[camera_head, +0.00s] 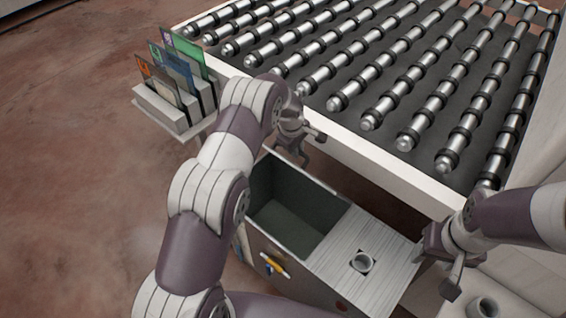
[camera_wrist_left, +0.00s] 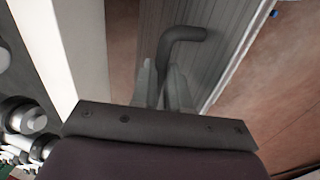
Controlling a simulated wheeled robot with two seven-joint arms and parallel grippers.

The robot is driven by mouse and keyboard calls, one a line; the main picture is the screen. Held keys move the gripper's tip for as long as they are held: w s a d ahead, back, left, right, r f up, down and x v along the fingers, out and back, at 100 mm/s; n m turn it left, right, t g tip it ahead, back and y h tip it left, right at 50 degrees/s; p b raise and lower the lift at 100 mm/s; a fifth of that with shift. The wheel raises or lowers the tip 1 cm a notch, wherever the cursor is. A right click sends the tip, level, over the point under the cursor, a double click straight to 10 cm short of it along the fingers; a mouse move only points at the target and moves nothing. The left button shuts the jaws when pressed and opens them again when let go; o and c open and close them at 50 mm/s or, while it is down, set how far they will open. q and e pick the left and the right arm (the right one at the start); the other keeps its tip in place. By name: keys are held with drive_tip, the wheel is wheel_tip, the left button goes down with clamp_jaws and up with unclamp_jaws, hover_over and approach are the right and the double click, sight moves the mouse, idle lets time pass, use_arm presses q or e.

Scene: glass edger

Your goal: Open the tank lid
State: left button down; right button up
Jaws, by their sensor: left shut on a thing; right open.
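The tank (camera_head: 275,265) is a grey box beside the roller table; its dark inside (camera_head: 295,220) shows uncovered on the left part of its top. My left gripper (camera_head: 292,152) is at the tank's back-left corner and is shut on a bent grey handle (camera_wrist_left: 185,34), seen in the left wrist view. Behind the handle is a ribbed grey panel (camera_wrist_left: 228,38), which looks like the tank lid. My right gripper (camera_head: 440,272) is open and empty at the tank's right end.
The roller table (camera_head: 375,170) runs along the tank's far side. A rack (camera_head: 165,112) with coloured cards is at the left. A yellow item (camera_head: 273,264) is on the front.

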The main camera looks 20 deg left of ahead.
use_arm(q)
drive_tip(key=shift+w+d+r+b, duration=0.15)
drive_tip(key=shift+w+d+b, duration=0.3)
drive_tip(key=shift+w, duration=0.4)
drive_tip(key=shift+w+d+r+b, duration=0.15)
drive_tip(key=shift+w+d+b, duration=0.3)
drive_tip(key=shift+w, duration=0.35)
drive_tip(key=shift+w+d+r+b, duration=0.15)
drive_tip(key=shift+w+d+b, duration=0.25)
drive_tip(key=shift+w, duration=0.45)
drive_tip(key=c, duration=1.2)
unclamp_jaws()
drive_tip(key=shift+f, duration=0.1)
drive_tip(key=shift+c, duration=0.2)
drive_tip(key=shift+o, duration=0.6)
drive_tip(key=shift+w, duration=0.3)
drive_tip(key=d+p+v, duration=0.1)
drive_tip(key=p+v, duration=0.3)
drive_tip(key=v, duration=0.8)
drive_tip(key=shift+a+r, duration=0.35)
drive_tip(key=shift+a, duration=0.2)
